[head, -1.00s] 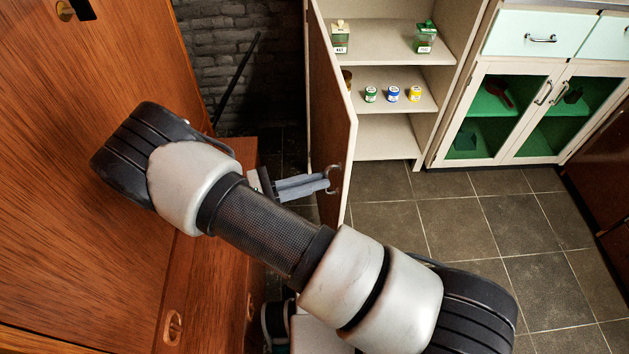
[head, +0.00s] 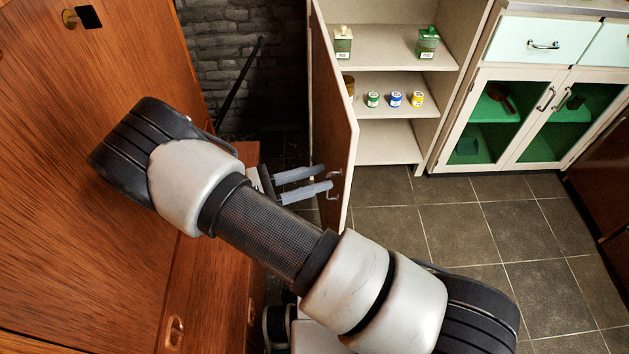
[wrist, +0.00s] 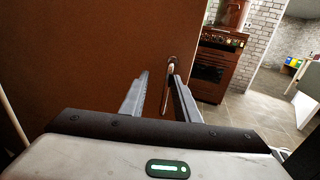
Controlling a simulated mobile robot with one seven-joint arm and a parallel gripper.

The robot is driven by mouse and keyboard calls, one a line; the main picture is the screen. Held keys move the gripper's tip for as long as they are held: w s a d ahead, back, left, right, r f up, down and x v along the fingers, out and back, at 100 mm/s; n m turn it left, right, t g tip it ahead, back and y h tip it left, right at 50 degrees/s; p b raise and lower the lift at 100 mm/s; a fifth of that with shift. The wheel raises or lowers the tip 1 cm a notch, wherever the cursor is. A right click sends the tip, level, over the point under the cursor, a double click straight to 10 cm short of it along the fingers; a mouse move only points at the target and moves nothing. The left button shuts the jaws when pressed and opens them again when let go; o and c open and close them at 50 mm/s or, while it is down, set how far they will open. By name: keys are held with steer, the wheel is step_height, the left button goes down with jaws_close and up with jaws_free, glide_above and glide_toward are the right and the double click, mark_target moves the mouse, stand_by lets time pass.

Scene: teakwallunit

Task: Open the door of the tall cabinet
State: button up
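The tall cabinet (head: 404,133) stands in the middle of the head view with its shelves showing. Its brown door (head: 334,120) is swung wide open to the left, seen nearly edge-on. A metal handle (head: 335,184) sits low on the door's outer face; it also shows in the wrist view (wrist: 168,72). My gripper (head: 330,177) is beside the handle, its two grey fingers spread apart. In the wrist view, the handle appears just beyond and between the open fingertips (wrist: 158,76). Nothing is held, and I cannot tell whether a finger touches the handle.
A wooden wall unit (head: 100,150) stands close on the left of my arm. A green-and-white cabinet (head: 470,140) is at the right. The tiled floor (head: 470,230) in front of the cabinets is clear. Cans and small jars stand on the shelves.

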step_height(320, 180, up, 8)
steer(key=shift+r+p, duration=0.15)
steer(key=shift+p, duration=0.8)
